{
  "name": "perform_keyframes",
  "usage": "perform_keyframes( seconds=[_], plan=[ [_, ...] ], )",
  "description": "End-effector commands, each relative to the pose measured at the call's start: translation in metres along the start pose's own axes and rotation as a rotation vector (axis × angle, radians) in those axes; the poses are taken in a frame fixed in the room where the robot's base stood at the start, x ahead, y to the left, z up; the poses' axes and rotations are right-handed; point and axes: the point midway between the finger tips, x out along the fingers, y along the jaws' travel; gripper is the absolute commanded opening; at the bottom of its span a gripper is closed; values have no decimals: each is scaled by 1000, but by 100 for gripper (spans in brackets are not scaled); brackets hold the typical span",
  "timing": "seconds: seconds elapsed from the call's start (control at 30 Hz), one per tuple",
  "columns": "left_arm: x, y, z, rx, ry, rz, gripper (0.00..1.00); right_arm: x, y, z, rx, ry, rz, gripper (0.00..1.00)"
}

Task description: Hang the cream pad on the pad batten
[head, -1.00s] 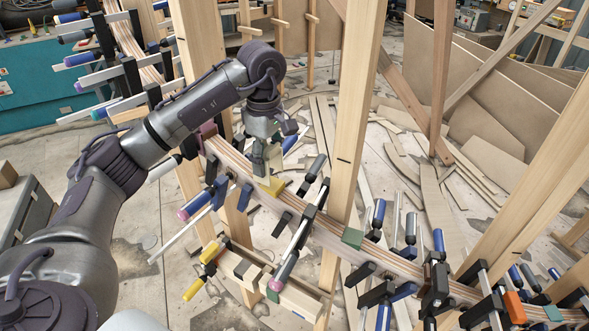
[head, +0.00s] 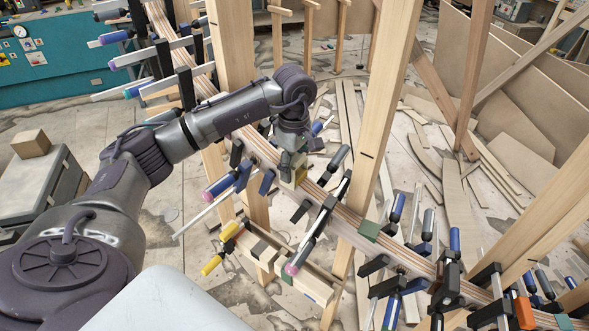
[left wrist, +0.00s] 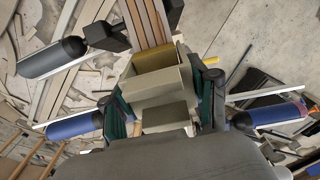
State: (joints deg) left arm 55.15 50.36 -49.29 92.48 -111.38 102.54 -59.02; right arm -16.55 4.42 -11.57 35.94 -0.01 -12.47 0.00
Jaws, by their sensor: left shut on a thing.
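My left gripper (head: 293,170) is shut on the cream pad (head: 301,176), at the curved laminated stringer (head: 335,207). In the left wrist view the cream pad (left wrist: 160,82) is a hollow, folded shape between the two dark green fingertips, with the stringer's strips (left wrist: 148,22) just beyond it. I cannot tell whether the pad touches the stringer. The pad batten seems to be the low wooden bar (head: 312,288) below the stringer, with dark and green pieces on it and yellow-handled clamps at its left end. My right gripper is not in view.
Several bar clamps (head: 318,225) stick out from the stringer on both sides, close to my gripper. A tall wooden post (head: 378,120) stands right of it. A green pad (head: 369,230) sits on the stringer. A grey cabinet (head: 45,190) stands left; wood offcuts litter the floor.

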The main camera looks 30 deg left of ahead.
Motion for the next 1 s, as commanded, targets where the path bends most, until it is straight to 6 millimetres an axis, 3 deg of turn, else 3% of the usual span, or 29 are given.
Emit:
perform_keyframes(
  seconds=[0.2,0.63,0.67,0.7,0.8,1.0],
  plan=[
    [26,-1,0,1,-1,-2,13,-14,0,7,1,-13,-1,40],
    [34,0,0,1,0,0,13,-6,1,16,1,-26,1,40],
    [32,0,0,1,0,0,63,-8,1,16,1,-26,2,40],
    [32,0,0,1,0,0,69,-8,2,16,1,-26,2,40],
    [32,0,0,1,0,0,84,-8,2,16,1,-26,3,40],
    [32,0,0,1,0,0,84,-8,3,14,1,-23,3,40]
  ],
)
